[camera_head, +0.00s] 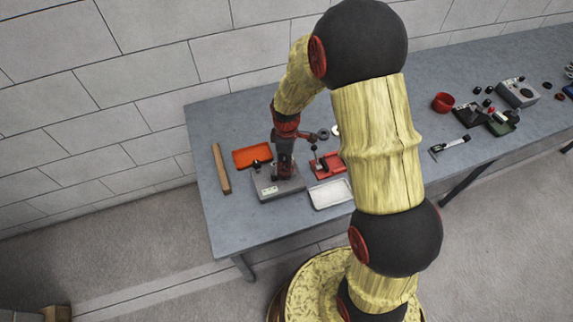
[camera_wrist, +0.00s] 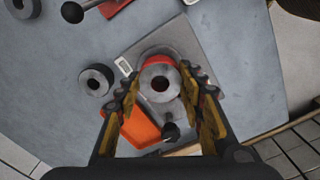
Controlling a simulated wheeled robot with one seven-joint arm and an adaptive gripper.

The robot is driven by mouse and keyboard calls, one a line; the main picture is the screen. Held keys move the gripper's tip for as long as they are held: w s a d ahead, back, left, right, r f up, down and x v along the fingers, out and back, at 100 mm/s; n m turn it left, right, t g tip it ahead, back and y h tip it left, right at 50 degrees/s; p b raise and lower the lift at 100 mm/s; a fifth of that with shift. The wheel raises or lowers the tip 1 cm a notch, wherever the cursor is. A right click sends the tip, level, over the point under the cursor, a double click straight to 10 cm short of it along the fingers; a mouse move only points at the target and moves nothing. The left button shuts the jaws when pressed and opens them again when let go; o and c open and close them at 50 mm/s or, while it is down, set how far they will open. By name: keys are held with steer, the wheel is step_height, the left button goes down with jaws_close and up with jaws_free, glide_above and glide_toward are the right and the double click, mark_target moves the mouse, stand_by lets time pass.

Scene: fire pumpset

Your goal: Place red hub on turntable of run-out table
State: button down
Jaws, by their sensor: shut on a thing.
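The red hub (camera_wrist: 157,61) shows in the wrist view as a red body with a grey ring-shaped face and a dark centre hole. My gripper (camera_wrist: 161,80) is shut on it, one finger on each side. In the head view, my gripper (camera_head: 285,168) points down over the run-out table's grey base (camera_head: 277,189), and the hub cannot be made out. I cannot tell whether the hub touches the turntable.
An orange tray (camera_head: 252,154) lies behind the run-out table. A red stand (camera_head: 327,166) and a white tray (camera_head: 331,194) are to its right. A wooden bar (camera_head: 221,168) lies left. A loose grey ring (camera_wrist: 96,80) sits nearby. Bench space at the front left is clear.

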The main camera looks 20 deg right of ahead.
steer(key=shift+f, duration=0.7)
steer(key=c, duration=1.1)
jaws_free()
steer(key=shift+f, duration=0.15)
steer(key=shift+c, duration=0.2)
steer(key=s+r+m+t+p, duration=0.1)
steer(key=s+r+m, duration=0.25)
steer(key=r, duration=1.05)
steer(key=s+r+m+t+p, duration=0.15)
steer(key=s+r, duration=0.25)
steer(key=r, duration=0.9)
steer(key=s+r+m+t, duration=0.3)
steer(key=s+r+m, duration=0.4)
steer(key=s, duration=0.7)
step_height(320, 180, up, 2)
steer(key=shift+s+a, duration=0.15)
